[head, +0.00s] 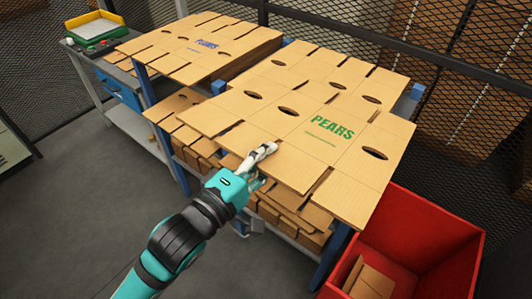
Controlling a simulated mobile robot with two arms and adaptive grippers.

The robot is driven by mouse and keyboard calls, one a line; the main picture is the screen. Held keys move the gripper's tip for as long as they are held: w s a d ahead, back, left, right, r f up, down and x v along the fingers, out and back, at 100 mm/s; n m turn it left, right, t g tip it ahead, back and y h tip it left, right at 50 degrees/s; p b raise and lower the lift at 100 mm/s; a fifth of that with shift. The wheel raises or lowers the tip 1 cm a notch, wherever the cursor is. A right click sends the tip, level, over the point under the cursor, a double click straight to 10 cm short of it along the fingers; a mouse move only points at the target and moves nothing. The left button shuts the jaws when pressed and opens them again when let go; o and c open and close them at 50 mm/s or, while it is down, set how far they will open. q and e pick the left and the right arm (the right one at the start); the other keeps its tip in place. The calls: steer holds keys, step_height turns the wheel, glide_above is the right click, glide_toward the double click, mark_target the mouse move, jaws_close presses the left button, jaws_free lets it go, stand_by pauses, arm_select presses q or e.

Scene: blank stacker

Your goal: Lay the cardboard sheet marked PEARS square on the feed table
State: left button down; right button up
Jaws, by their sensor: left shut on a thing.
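A flat, die-cut cardboard sheet with green PEARS print (325,150) covers the feed table at the middle right. It has oval hand holes and slots, and its near right part overhangs the table. My left gripper (262,165) is at the sheet's near edge, shut on it, with one finger seen on top; the lower finger is mostly hidden. Another cardboard sheet with blue PEARS print (180,62) lies on top of a stack at the back left. My right gripper is out of view.
A red bin (415,225) with cardboard scraps stands at the lower right, close to the sheet's corner. Blue posts (219,87) stand at the table's edges. Folded cardboard (195,150) fills the shelf below. A side bench holds a yellow and green tray (95,27). Mesh fencing is behind.

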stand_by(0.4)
arm_select(q)
steer(key=r+p+v, duration=0.3)
steer(key=p+v, duration=0.8)
steer(key=v, duration=0.9)
steer(key=shift+r, duration=0.1)
stand_by(0.9)
